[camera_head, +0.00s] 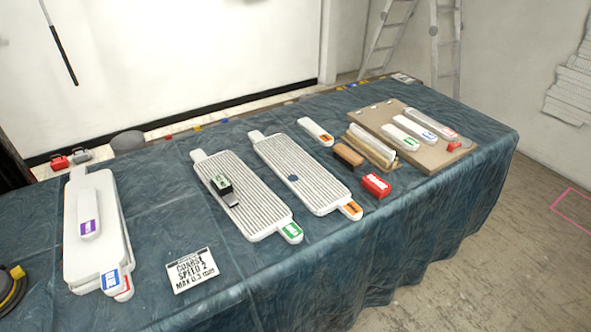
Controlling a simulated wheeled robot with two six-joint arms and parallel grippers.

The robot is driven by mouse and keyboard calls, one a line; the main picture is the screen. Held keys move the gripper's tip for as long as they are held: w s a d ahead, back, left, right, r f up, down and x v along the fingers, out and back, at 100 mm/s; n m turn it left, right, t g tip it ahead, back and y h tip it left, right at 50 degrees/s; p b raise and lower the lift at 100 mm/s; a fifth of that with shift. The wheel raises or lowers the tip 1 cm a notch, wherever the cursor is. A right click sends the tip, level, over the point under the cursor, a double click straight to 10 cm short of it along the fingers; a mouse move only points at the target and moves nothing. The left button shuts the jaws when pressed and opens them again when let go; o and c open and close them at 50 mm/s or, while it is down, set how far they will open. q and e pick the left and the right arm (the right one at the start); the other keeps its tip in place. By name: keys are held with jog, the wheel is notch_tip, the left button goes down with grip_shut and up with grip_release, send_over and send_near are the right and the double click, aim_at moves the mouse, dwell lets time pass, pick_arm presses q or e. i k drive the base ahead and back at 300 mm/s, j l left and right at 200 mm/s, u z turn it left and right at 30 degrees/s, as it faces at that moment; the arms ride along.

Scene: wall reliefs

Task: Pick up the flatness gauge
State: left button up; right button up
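No label that I can read names the flatness gauge. A small black device with a green top (220,184) and a grey foot lies on the left ribbed white board (247,190) and may be it. A red block with white lettering (376,185) lies on the blue-covered table (330,262), right of the second ribbed board (303,172), and a small dark blue disc (292,178) lies on that board. Neither of my grippers shows in the head view.
White boards (97,250) are stacked at the left. A printed card (192,270) lies in front. A black and yellow object (12,288) is cut off at the left edge. The front right of the table is clear.

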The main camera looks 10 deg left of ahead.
aim_at(223, 187)
jog(key=i+l+u, duration=0.15)
jog(key=u, duration=0.25)
jog(key=l+u, duration=0.45)
jog(key=i+l+u, duration=0.1)
jog(key=l+u, duration=0.3)
jog(key=j, duration=0.1)
